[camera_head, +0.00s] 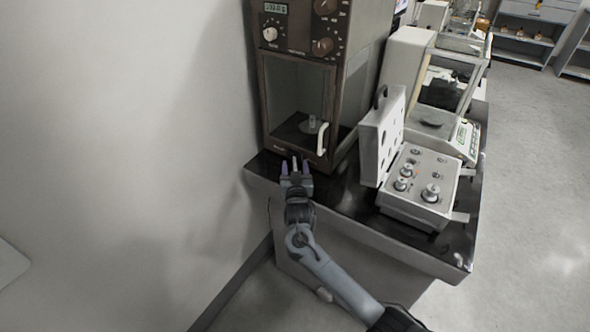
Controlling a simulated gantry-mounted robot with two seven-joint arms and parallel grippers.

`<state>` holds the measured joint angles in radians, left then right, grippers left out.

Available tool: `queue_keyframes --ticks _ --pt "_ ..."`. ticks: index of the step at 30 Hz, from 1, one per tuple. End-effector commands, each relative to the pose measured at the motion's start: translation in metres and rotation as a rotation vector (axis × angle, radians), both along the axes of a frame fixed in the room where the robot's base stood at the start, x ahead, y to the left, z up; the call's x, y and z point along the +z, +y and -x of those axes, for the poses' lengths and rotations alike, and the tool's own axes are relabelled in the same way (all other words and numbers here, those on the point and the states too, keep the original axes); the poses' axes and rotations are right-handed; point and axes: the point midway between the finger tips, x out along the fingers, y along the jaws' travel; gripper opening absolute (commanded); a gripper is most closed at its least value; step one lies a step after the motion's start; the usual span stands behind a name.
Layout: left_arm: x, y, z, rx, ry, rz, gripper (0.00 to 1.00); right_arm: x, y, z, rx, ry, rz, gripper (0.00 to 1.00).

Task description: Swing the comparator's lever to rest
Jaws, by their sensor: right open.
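The comparator (345,75) is a tall brown cabinet at the back left of the dark table, with a digital display and knobs on top. Its glass door looks shut and has a white curved handle (321,139). A small metal weight (312,122) shows behind the glass. My right gripper (295,168) is open at the table's front edge, just before the cabinet's lower front. My left gripper is not in view.
A wall (120,140) fills the left. Floor is clear at the right.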

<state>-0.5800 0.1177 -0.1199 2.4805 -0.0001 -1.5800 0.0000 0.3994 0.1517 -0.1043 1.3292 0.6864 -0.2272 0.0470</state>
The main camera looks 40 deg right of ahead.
Motion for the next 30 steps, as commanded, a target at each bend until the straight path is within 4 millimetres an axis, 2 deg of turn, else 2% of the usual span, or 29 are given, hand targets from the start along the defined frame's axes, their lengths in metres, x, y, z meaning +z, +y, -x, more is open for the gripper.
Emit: queue_keyframes --ticks 8,19,30 --pt "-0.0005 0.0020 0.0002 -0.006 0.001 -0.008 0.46 0.0003 -0.0005 -0.0007 0.000 0.000 0.000 0.57" --pt "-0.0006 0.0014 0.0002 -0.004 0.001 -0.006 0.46 0.0003 -0.0003 -0.0005 0.000 -0.001 -0.001 0.00" --pt "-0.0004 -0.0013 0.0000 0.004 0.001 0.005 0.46 0.0007 -0.0001 -0.0008 -0.021 -0.002 -0.003 0.00"
